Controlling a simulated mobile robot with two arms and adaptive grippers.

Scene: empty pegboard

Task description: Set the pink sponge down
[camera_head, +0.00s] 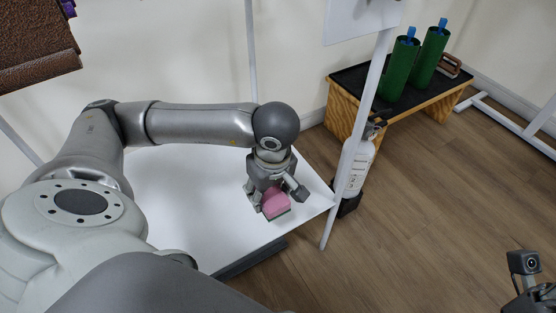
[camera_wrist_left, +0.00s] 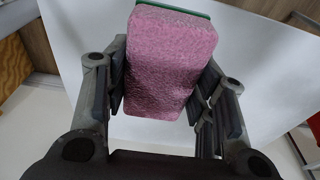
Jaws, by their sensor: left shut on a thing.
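The pink sponge (camera_head: 275,204) has a thin green layer and is at the right end of a white tabletop (camera_head: 180,200). My left gripper (camera_head: 270,203) points down over the tabletop and is shut on the sponge. In the left wrist view the sponge (camera_wrist_left: 168,62) sits between the two dark finger pads, with the green layer at its far end. The white surface lies behind it. I cannot tell whether the sponge touches the tabletop. Part of my right gripper (camera_head: 532,290) shows at the lower right; its fingers are not clear.
A white post (camera_head: 358,125) rises at the tabletop's right corner. A white cylinder (camera_head: 355,165) stands on the floor behind it. A low wooden table (camera_head: 415,98) holds two green cylinders (camera_head: 398,68) and a brown-handled item (camera_head: 450,66). The tabletop left of the gripper is clear.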

